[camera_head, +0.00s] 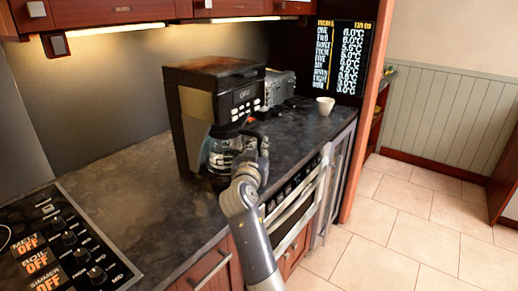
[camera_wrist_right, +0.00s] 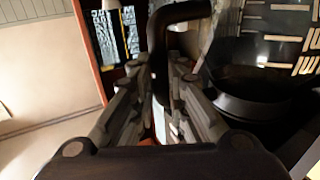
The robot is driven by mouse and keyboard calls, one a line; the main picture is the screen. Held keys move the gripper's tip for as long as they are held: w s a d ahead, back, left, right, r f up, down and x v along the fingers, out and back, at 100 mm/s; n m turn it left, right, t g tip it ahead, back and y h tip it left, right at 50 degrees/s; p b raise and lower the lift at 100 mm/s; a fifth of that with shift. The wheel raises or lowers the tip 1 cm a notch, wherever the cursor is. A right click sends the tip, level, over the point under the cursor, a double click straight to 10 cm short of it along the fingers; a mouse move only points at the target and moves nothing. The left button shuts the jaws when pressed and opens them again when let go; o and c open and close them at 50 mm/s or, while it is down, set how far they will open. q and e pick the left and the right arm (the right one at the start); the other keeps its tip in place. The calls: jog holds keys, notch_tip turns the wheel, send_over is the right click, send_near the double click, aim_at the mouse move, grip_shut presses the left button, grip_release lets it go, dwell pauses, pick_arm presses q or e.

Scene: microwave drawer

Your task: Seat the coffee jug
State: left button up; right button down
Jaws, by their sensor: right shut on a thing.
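The coffee machine (camera_head: 188,115) is a dark box with buttons and stands on the counter against the back wall. The glass coffee jug (camera_head: 219,151) is at the machine's lower front, under its overhang; whether it is fully seated I cannot tell. My right gripper (camera_head: 248,145) is at the jug's right side, shut on its black handle. In the right wrist view the handle (camera_wrist_right: 180,14) passes between the fingers of the right gripper (camera_wrist_right: 172,88). The jug (camera_wrist_right: 268,45) shows there at the right with pale markings. My left gripper is in neither view.
The dark counter (camera_head: 125,195) is clear left of the machine, up to a hob panel with knobs (camera_head: 70,240). A toaster (camera_head: 279,86) and a white cup (camera_head: 325,105) stand to the right. Wall cabinets (camera_head: 110,10) hang above. An oven front (camera_head: 292,208) is below the counter.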

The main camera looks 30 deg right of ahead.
dwell(0.3)
jog(key=c, duration=1.5)
grip_release()
